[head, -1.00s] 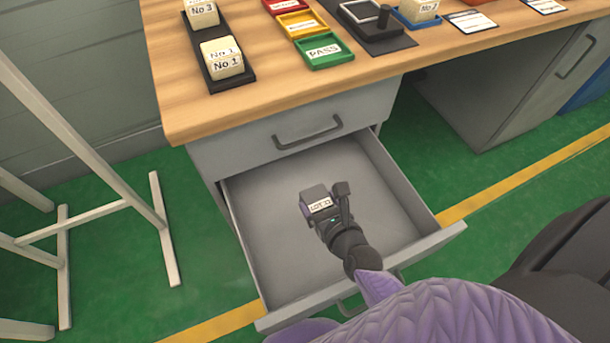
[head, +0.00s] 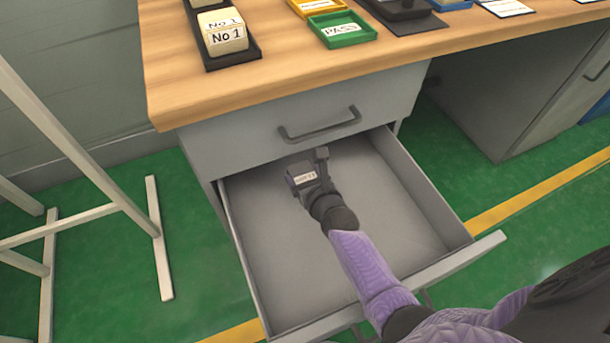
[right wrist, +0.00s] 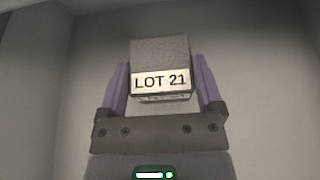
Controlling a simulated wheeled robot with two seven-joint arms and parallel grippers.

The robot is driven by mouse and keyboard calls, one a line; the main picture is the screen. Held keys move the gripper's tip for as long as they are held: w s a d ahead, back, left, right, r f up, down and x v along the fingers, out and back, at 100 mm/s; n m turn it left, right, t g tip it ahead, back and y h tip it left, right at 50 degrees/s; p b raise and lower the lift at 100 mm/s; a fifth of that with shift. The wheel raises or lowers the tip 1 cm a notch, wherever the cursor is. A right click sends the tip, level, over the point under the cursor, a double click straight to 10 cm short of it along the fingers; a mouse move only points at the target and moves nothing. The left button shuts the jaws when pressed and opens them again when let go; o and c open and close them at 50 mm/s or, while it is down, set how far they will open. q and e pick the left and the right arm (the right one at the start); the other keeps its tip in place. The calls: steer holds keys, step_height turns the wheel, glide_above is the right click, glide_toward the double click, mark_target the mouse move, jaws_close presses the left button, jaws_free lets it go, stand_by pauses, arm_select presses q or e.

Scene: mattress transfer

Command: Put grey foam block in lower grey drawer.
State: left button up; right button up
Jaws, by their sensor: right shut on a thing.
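The grey foam block (right wrist: 160,58) with a white "LOT 21" label is between the two purple fingers of my right gripper (right wrist: 163,85) in the right wrist view. In the head view the block (head: 304,175) and my right gripper (head: 309,173) are over the back part of the open lower grey drawer (head: 400,240). The gripper is shut on the block. I cannot tell whether the block touches the drawer floor. My left gripper is not in view.
The closed upper drawer (head: 290,108) and the wooden tabletop (head: 280,55) overhang the open drawer's back. A "No 1" block (head: 223,33) and a green PASS tray (head: 342,30) stand on the table. A white frame (head: 155,235) stands at left.

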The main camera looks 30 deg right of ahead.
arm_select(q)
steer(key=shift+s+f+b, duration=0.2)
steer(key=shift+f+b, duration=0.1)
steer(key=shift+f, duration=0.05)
arm_select(e)
steer(key=shift+f, duration=0.5)
steer(key=shift+r, duration=0.1)
steer(key=o, duration=1)
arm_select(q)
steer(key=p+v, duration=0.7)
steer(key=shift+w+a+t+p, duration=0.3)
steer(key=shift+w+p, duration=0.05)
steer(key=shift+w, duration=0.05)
arm_select(e)
steer(key=v, duration=1.2)
steer(key=shift+s+r, duration=0.1)
steer(key=shift+r, duration=0.4)
